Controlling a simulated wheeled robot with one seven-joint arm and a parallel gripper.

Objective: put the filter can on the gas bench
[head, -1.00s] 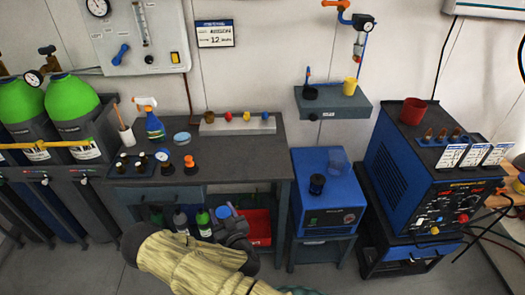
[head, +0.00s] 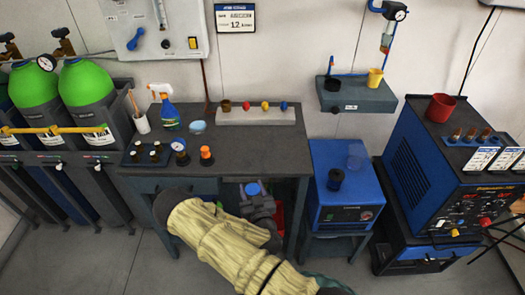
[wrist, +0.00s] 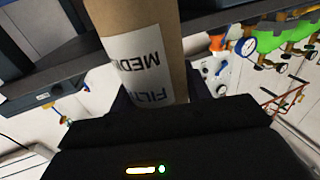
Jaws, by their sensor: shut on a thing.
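In the wrist view, my gripper (wrist: 157,98) is shut on the filter can (wrist: 147,62). The can is a brown cylinder with a white label with dark lettering; its far end runs out of the frame. The gas bench (head: 250,150) is the dark grey bench at the middle left in the head view, with bottles, a gauge and a rail of fittings on top. My sleeved arm reaches in front of the bench's lower part.
Spray bottle (head: 168,112), black tray (head: 150,153), gauge (head: 180,147) and orange-topped fitting (head: 206,154) occupy the bench's left part; a fitting rail (head: 255,116) lies at the back. The front right top is clear. A blue machine (head: 345,190) stands to the right.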

